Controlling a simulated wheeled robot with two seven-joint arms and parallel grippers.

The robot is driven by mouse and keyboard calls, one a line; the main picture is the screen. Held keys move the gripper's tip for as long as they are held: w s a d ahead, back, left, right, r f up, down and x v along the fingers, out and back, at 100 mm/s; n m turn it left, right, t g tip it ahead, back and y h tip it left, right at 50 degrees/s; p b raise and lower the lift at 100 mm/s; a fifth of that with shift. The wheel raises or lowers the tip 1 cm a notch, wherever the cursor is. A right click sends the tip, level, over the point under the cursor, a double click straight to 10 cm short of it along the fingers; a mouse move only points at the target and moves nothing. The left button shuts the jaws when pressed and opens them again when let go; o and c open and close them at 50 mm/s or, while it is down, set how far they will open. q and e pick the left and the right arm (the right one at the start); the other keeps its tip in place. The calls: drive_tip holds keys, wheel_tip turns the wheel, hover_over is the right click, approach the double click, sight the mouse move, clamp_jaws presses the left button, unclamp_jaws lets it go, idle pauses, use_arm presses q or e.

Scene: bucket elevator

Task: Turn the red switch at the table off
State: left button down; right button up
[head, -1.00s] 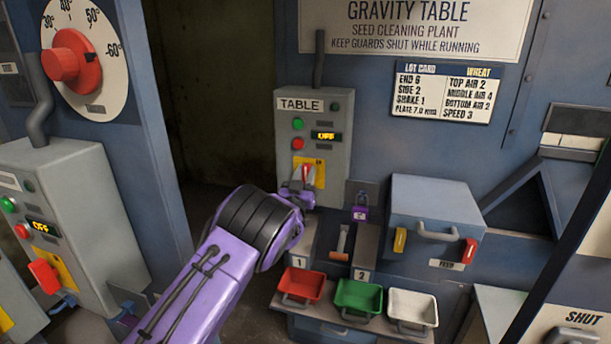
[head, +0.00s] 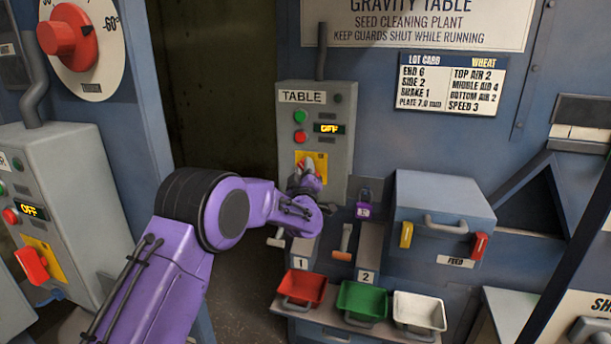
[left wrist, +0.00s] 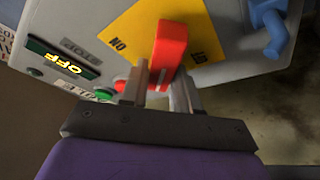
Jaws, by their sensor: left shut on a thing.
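The grey TABLE control box (head: 340,160) stands on the machine wall, with a green button (head: 299,117), a red button (head: 300,136) and a display (head: 329,128) reading OFF. Its red switch (left wrist: 168,52) sits on a yellow plate (left wrist: 130,32); in the head view the switch (head: 307,166) is partly hidden by my gripper. My left gripper (left wrist: 162,80) is shut on the red switch lever, one finger on each side. In the head view the left gripper (head: 303,180) is at the box's lower part. My right gripper is not in view.
A second grey box (head: 70,190) with a red switch (head: 32,265) stands at the left. Below the TABLE box are a purple padlock (head: 363,210), an orange handle (head: 345,238) and red, green and white trays (head: 362,299). A feed box (head: 440,210) is at right.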

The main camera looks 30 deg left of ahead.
use_arm(q)
drive_tip(key=shift+a+f+n+g+b, duration=0.15)
drive_tip(key=shift+n+g+b, duration=0.4)
drive_tip(key=shift+n, duration=1.1)
drive_tip(key=shift+d+f+n+g+b, duration=0.15)
drive_tip(key=shift+n+g+b, duration=0.4)
drive_tip(key=shift+n, duration=1.05)
drive_tip(key=shift+a+f+n+g+b, duration=0.25)
drive_tip(key=shift+n+g, duration=0.55)
drive_tip(key=shift+n, duration=0.85)
drive_tip(key=shift+d, duration=0.1)
drive_tip(key=c, duration=0.9)
unclamp_jaws()
drive_tip(key=shift+s, duration=0.1)
drive_tip(key=b+v, duration=0.4)
drive_tip(key=v, duration=0.6)
drive_tip(key=shift+s+d, duration=0.15)
